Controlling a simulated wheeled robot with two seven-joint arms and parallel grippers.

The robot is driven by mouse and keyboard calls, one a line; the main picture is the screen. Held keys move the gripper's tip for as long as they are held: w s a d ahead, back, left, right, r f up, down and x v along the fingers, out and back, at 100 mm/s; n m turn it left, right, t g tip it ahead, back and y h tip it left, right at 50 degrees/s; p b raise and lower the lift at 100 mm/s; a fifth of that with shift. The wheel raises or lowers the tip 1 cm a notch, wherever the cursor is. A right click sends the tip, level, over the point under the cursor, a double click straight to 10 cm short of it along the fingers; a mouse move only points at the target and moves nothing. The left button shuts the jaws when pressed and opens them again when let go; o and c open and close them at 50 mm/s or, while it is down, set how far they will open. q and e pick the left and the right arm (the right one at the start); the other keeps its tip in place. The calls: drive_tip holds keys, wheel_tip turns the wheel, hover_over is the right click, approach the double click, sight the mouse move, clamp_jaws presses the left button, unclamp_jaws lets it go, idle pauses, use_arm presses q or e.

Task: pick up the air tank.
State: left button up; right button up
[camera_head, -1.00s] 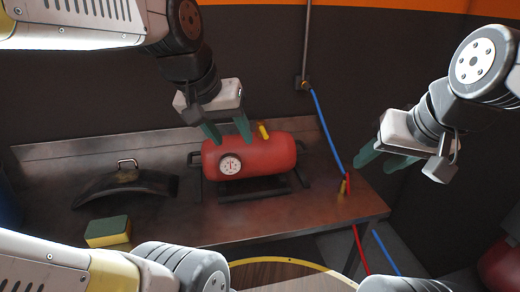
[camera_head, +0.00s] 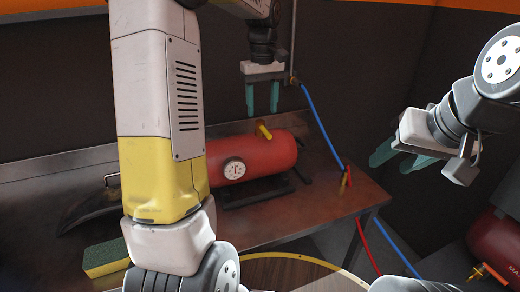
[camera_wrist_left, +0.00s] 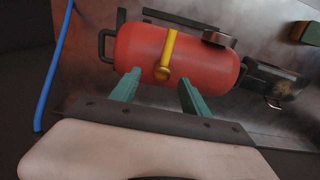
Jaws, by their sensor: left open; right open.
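The air tank (camera_head: 262,160) is a red cylinder with a white round gauge, a yellow valve on top and black feet, lying on the metal bench. It also shows in the left wrist view (camera_wrist_left: 197,58), with its yellow valve (camera_wrist_left: 167,55) and a dark end handle. My left gripper (camera_head: 263,112) is open and empty above the tank, its teal fingers pointing down near the yellow valve. In the left wrist view the fingertips (camera_wrist_left: 158,80) appear on either side of the valve; contact cannot be told. My right gripper (camera_head: 395,160) is open and empty at the right, away from the tank.
The metal bench (camera_head: 300,215) has a yellow-green sponge (camera_head: 105,257) at its front left and a dark curved part (camera_head: 88,210) behind it, partly hidden by my left arm. A blue hose (camera_head: 320,122) hangs at the right. Another red tank (camera_head: 498,240) stands lower right.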

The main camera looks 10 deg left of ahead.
sight(261, 121)
use_arm(q)
drive_tip(key=f, duration=0.5)
drive_tip(key=shift+a+f, duration=0.3)
drive_tip(key=shift+f, duration=0.1)
clamp_jaws()
drive_tip(key=shift+w+r, duration=0.1)
drive_tip(key=shift+r, duration=0.05)
idle(0.9)
